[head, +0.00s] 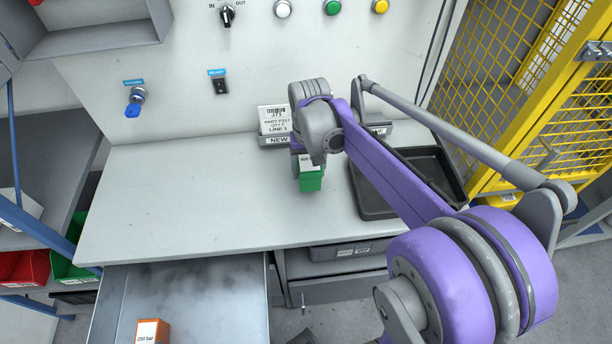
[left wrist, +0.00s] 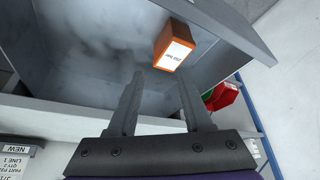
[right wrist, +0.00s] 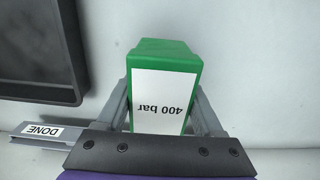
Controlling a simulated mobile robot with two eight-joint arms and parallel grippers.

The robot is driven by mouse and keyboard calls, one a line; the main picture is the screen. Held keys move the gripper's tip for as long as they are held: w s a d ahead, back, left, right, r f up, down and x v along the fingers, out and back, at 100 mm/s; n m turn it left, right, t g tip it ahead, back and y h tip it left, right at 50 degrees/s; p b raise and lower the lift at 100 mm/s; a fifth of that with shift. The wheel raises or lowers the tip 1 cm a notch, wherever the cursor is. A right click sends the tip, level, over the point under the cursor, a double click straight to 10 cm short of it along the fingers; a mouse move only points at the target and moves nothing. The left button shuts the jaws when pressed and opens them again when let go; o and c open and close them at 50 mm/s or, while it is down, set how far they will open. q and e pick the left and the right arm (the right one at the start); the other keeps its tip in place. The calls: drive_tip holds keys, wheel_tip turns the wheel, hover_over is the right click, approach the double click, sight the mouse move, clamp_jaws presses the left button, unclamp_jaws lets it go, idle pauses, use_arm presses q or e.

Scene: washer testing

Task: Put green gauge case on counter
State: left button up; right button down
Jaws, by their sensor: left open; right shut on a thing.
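The green gauge case (head: 311,181) is in my right gripper (head: 309,165) over the middle of the white counter (head: 180,195). In the right wrist view the green case (right wrist: 165,52) has a white label reading "400 bar", and both fingers close on its sides. I cannot tell whether its underside touches the counter. My left gripper (left wrist: 158,105) is open and empty in the left wrist view, by the open drawer. An orange case (head: 152,331) labelled "250 bar" sits in that drawer (head: 200,300), apart from the left fingers; it also shows in the left wrist view (left wrist: 174,46).
A black tray (head: 372,203) lies on the counter to the right of the green case. A holder with a "NEW" sign (head: 274,125) stands behind the case. The left part of the counter is clear. A yellow mesh fence (head: 500,70) stands at the right.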

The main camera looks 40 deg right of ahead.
sight(309, 159)
drive_tip(key=shift+f, duration=1.5)
drive_tip(key=shift+w+f, duration=0.1)
drive_tip(key=shift+f, duration=0.05)
unclamp_jaws()
drive_tip(key=shift+r, duration=0.35)
wheel_tip(309, 159, up, 12)
drive_tip(key=shift+f+p, duration=0.15)
drive_tip(key=shift+p, duration=0.4)
